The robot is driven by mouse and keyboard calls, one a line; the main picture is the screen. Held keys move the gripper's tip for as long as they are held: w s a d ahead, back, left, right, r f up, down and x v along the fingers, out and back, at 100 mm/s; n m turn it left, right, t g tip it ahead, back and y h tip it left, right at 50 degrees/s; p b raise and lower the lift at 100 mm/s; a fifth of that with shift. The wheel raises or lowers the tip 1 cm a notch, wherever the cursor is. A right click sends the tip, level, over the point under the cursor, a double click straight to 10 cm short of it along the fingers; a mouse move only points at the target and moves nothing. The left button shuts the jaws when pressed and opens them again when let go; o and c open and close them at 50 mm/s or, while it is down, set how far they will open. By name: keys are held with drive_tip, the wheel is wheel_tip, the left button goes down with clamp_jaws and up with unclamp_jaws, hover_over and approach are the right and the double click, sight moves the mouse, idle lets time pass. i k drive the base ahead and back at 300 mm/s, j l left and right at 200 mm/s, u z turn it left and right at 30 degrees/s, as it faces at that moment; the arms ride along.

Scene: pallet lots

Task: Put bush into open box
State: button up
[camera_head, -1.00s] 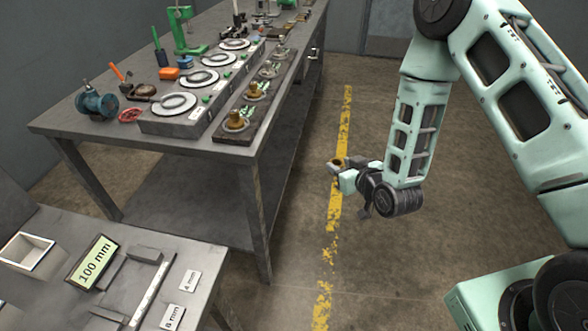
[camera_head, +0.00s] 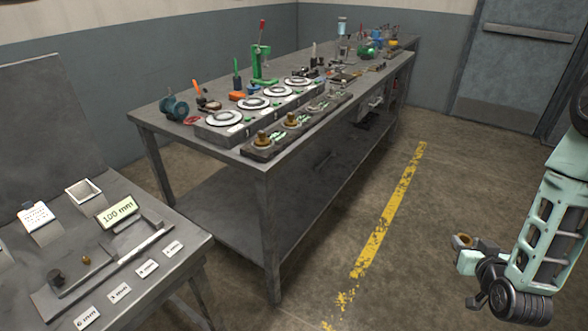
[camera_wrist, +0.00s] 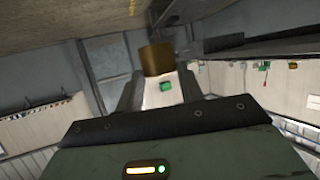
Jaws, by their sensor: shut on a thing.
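The bush (camera_head: 463,241), a short brass-brown ring, is held at the tip of my gripper (camera_head: 467,252) in the head view. My gripper is shut on it in mid-air, over open floor right of the yellow line. The wrist view shows the bush (camera_wrist: 157,58) between the two fingers of my gripper (camera_wrist: 158,80).
The near left table (camera_head: 190,240) also carries a 100 mm sign (camera_head: 117,212), a measuring rail and several number cards. The long workbench (camera_head: 225,155) holds round gauges, brass pieces and tools. It stands between my gripper and the back wall. The floor around my gripper is clear.

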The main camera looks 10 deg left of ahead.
sight(91, 205)
drive_tip(key=l+u, duration=0.15)
drive_tip(key=u, duration=0.25)
drive_tip(key=k+l+u, duration=0.1)
drive_tip(key=u, duration=0.3)
drive_tip(key=k+l+u, duration=0.1)
drive_tip(key=u, duration=0.35)
